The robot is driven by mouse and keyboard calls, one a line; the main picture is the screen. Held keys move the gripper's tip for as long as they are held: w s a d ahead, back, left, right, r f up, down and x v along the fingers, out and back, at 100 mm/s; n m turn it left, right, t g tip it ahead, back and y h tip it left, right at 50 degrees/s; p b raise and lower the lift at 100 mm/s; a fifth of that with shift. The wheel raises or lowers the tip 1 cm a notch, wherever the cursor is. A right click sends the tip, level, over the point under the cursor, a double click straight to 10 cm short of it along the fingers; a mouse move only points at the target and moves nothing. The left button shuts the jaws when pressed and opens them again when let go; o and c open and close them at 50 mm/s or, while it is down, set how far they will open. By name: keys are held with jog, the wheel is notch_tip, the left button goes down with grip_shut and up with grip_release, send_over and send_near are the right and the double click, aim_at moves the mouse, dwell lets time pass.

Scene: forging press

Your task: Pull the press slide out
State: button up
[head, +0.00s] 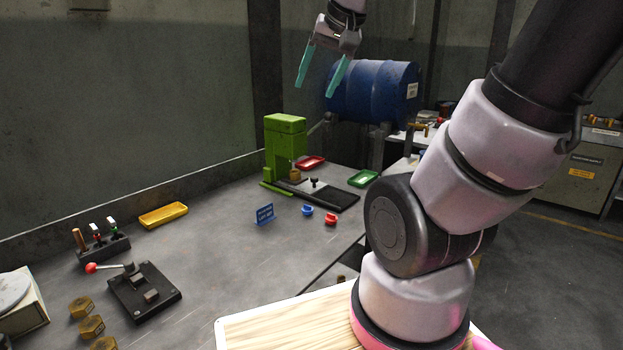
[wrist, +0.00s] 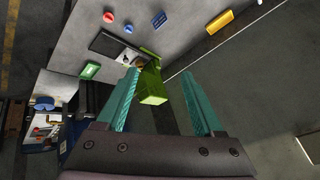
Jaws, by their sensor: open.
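The green press (head: 285,145) stands upright at the far end of the grey table. Its slide (head: 318,187) is a light plate with a small dark knob (head: 314,181), lying on a dark rail base (head: 340,199) that runs out to the right of the press. A brass-coloured piece (head: 295,175) sits by the press's foot. My gripper (head: 317,88) is open and empty, high above the press and apart from it. In the wrist view the press (wrist: 152,88) shows between the teal fingers, with the slide (wrist: 128,56) beyond it.
A red tray (head: 311,162) and a green tray (head: 363,178) lie near the press. A blue drum (head: 375,92) is behind. The table's middle is clear.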

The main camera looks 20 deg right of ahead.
jog(key=w+d+f, duration=0.3)
jog(key=w, duration=0.9)
jog(key=n+g+h, duration=0.1)
jog(key=g+h, duration=0.1)
jog(key=h, duration=0.1)
send_over(314, 178)
jog(key=s+a, duration=0.1)
jog(key=s, duration=0.3)
notch_tip(314, 178, down, 26)
jog(key=x, duration=1.1)
jog(key=shift+s+a+f, duration=0.1)
jog(key=shift+s+f, duration=0.1)
jog(key=shift+s, duration=0.05)
grip_shut()
